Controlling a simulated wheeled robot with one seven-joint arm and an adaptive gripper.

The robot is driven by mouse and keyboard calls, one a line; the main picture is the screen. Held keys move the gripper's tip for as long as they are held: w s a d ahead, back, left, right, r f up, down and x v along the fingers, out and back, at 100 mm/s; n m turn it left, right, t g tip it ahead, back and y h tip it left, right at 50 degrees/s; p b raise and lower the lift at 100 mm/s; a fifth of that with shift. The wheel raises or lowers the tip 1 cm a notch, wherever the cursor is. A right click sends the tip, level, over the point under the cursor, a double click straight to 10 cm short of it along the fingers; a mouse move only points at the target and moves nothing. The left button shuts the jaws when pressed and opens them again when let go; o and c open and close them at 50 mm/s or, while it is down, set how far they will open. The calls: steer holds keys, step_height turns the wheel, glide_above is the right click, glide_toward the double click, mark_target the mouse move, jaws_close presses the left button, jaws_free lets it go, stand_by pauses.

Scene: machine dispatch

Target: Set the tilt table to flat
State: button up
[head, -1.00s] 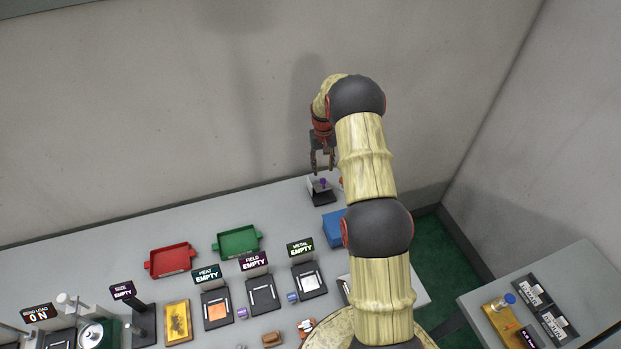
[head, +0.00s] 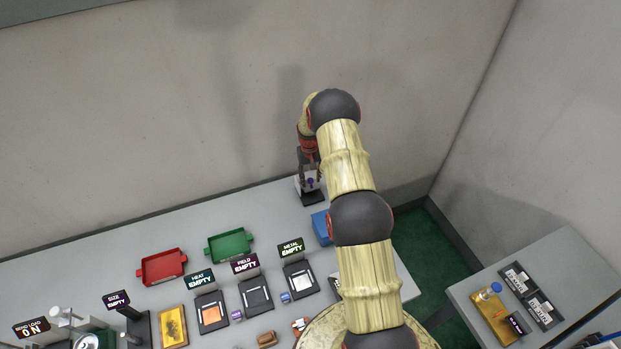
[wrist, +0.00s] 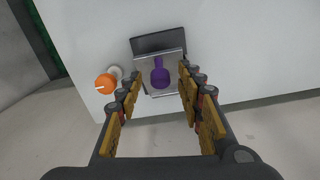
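The tilt table (head: 312,198) is a small device with a dark base at the back right of the long bench. In the wrist view its silver plate (wrist: 141,68) appears sloped against the dark base, and a purple flask-shaped piece (wrist: 159,74) is on it. An orange knob (wrist: 105,84) with a white mark is to the left of the plate. My gripper (head: 309,180) is just above and behind the tilt table. In the wrist view my gripper (wrist: 156,100) is open and empty, its fingers to either side of the plate. Contact cannot be told.
Green (head: 230,246) and red (head: 162,267) trays and several labelled stations (head: 256,293) fill the bench further left. The wall is close behind. A side table (head: 550,262) stands at right.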

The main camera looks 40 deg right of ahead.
steer(key=shift+c, duration=1.2)
jaws_close()
